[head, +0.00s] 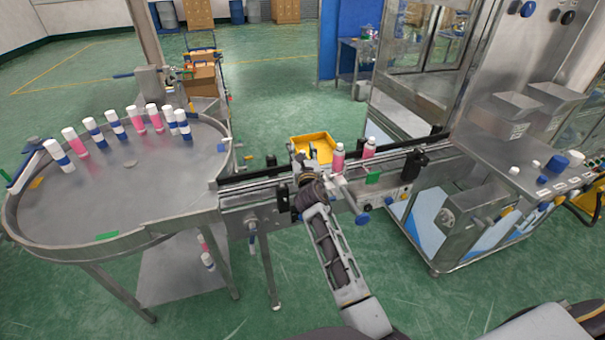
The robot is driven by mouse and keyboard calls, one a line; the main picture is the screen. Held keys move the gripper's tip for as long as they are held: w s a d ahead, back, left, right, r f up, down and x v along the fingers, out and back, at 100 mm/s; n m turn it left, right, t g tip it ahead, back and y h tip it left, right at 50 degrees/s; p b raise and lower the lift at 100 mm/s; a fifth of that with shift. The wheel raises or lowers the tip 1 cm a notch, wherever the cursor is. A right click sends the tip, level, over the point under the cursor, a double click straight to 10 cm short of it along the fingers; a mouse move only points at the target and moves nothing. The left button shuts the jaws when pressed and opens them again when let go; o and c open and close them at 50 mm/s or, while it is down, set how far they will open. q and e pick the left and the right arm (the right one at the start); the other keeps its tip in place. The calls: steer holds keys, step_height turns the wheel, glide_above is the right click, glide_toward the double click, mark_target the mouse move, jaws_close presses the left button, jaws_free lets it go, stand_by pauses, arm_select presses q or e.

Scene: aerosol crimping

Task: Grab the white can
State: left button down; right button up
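Several white cans with blue bands stand upright along the far rim of the round metal table (150,190), mixed with pink ones. The leftmost white can (58,155) stands near the left rim. Another white can (183,124) is at the right end of the row. My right gripper (303,172) is over the conveyor, well right of the row and just left of two pink cans (338,159). It is small and dark, and its fingers cannot be made out. I see no can clearly in it. My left gripper is not in view.
The conveyor (262,183) runs from the round table to the metal machine (470,205) at right. A yellow bin (313,146) sits behind the conveyor. The table's middle is mostly clear. Small cans (207,260) show low beside the table.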

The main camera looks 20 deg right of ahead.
steer(key=c, duration=0.7)
steer(key=shift+c, duration=0.2)
steer(key=shift+r, duration=0.15)
steer(key=shift+r+p, duration=0.45)
steer(key=shift+r, duration=4.4)
